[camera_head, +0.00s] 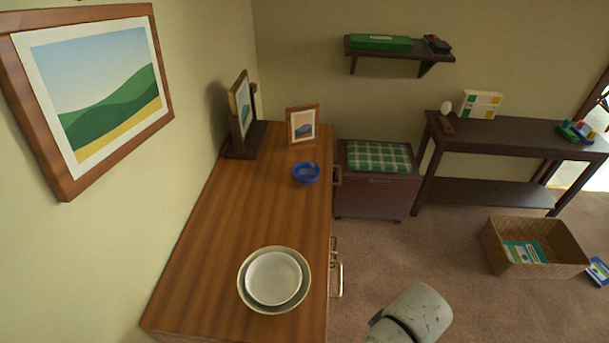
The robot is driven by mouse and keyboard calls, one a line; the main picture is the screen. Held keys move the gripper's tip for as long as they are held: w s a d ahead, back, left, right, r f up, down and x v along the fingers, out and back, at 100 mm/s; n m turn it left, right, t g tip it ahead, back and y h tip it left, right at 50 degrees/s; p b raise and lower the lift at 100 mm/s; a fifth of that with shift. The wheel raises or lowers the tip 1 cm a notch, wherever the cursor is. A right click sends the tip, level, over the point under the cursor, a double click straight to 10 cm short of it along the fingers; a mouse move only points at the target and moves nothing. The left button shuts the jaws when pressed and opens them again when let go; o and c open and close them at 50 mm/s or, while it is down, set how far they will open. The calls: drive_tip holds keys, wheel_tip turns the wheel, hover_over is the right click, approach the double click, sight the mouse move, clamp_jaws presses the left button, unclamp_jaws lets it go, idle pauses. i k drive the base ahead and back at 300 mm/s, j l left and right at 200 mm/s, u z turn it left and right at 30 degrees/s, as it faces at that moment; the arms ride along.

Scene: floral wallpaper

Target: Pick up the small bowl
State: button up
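A small blue bowl (306,173) stands on the wooden dresser top (215,235), near its right edge and in front of a small framed picture. Nearer to me, a white bowl or dish (273,277) sits inside a wider, cream-rimmed bowl (244,292) on the same top. I cannot tell for sure which one the task's small bowl is. A pale grey link of my arm shows at the bottom, right of the dresser. My gripper is not in view.
A dark stand (246,140) and a framed picture (302,124) stand at the dresser's far end. Brass handles (338,280) stick out on its right side. A chest with a green plaid cushion (378,156) stands beyond. A wicker basket (540,268) is on the carpet at right.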

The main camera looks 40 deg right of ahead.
sight(304, 173)
drive_tip(key=i+l+u, duration=0.1)
drive_tip(key=i+l, duration=0.3)
drive_tip(key=i+l+u, duration=0.15)
drive_tip(key=i+l, duration=0.25)
drive_tip(key=l, duration=0.3)
